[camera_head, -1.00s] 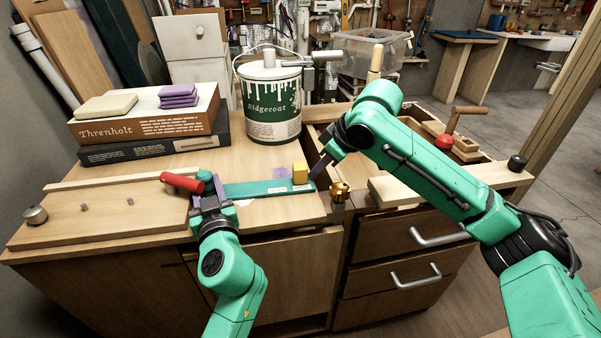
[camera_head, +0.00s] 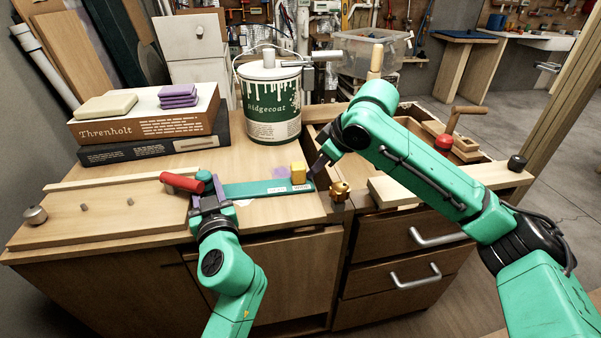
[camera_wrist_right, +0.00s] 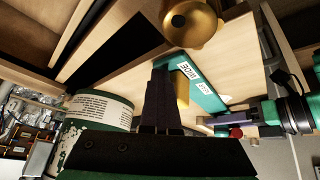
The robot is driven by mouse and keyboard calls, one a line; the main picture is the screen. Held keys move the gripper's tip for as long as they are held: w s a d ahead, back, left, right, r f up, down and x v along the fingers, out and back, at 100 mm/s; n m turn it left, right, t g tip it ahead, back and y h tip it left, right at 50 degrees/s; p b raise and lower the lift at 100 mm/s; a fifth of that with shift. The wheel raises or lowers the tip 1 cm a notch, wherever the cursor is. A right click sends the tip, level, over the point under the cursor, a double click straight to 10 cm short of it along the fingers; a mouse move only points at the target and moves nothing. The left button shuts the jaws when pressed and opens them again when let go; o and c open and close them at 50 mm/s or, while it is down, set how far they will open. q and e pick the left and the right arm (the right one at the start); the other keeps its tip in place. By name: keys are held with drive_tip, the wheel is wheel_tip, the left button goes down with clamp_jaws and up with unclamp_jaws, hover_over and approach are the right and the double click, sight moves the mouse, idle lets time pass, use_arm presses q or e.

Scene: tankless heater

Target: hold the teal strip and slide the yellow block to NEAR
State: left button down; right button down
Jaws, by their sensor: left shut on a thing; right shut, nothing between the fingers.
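The teal strip (camera_head: 255,189) lies flat on the bench top, with two small white labels near its right end. It also shows in the wrist view (camera_wrist_right: 207,93). The yellow block (camera_head: 298,173) stands at the strip's right end, by its far edge; in the wrist view it is partly hidden (camera_wrist_right: 182,93) behind my right fingers. My left gripper (camera_head: 210,199) is shut on the strip's left end. My right gripper (camera_head: 312,173) is shut and empty, just right of the block; I cannot tell whether it touches. Its dark fingers show in the wrist view (camera_wrist_right: 162,78).
A brass knob (camera_head: 340,191) sits right of the strip's end. A paint can (camera_head: 272,110) stands behind. A red-handled tool (camera_head: 182,182) lies by my left gripper. An open drawer compartment lies to the right.

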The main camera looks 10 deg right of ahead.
sight(301, 168)
drive_tip(key=shift+a, duration=2.5)
drive_tip(key=shift+d, duration=0.7)
drive_tip(key=shift+r, duration=3.5)
use_arm(q)
drive_tip(key=shift+c, duration=2)
unclamp_jaws()
drive_tip(key=v, duration=1.2)
